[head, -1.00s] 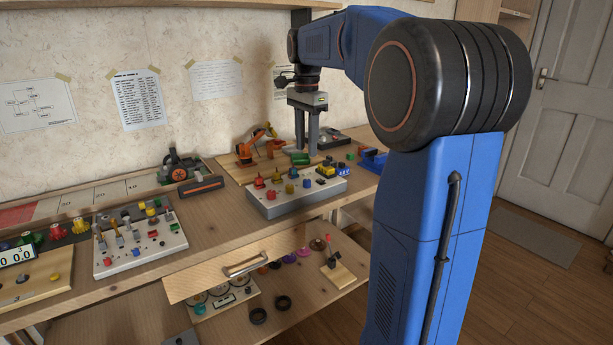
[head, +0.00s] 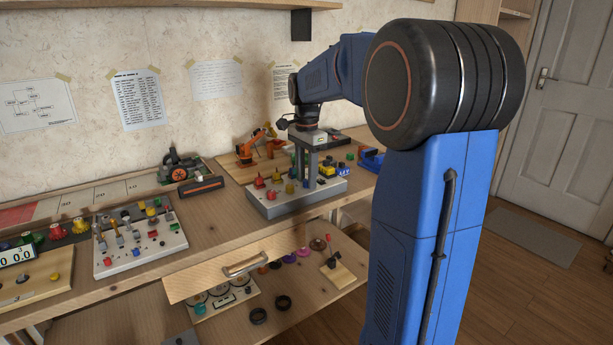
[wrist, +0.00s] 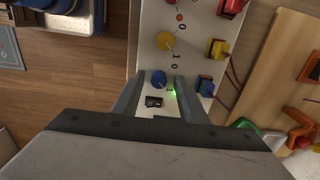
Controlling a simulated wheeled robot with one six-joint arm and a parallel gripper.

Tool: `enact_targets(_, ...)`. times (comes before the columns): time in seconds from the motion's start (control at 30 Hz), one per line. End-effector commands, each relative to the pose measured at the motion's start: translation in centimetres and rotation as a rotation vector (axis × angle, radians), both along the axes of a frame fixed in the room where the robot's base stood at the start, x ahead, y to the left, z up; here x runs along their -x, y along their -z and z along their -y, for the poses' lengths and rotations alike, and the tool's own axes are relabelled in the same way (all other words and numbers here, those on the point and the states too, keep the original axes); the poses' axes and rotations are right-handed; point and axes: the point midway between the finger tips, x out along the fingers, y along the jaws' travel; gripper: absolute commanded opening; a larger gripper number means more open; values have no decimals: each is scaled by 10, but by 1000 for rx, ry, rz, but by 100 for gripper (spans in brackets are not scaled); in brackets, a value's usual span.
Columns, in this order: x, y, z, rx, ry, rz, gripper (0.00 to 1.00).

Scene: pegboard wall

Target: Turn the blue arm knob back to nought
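A green light (wrist: 174,93) glows beside the knob near the right finger. In the head view my gripper (head: 311,181) points down at the panel (head: 270,207), and its fingers hide the blue knob.
An orange toy arm (head: 262,140) stands behind the panel. A drawer (head: 235,265) sticks out below the bench.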

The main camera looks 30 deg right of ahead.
Motion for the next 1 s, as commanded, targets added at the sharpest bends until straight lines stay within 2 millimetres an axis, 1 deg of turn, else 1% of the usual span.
enact_targets(0.03,0,0,0,0,0,0,39)
enact_targets(0.07,0,0,0,0,0,0,34)
enact_targets(0.1,0,0,0,0,0,0,24)
enact_targets(0.17,0,0,0,0,0,0,10)
enact_targets(0.2,0,0,0,0,0,0,0)
enact_targets(0.47,-1,-1,0,0,-8,3,0)
enact_targets(0.63,-1,-1,0,1,-54,4,0)
enact_targets(0.77,-2,-1,0,1,-125,5,0)
enact_targets(1.0,-2,-2,0,2,-326,7,0)
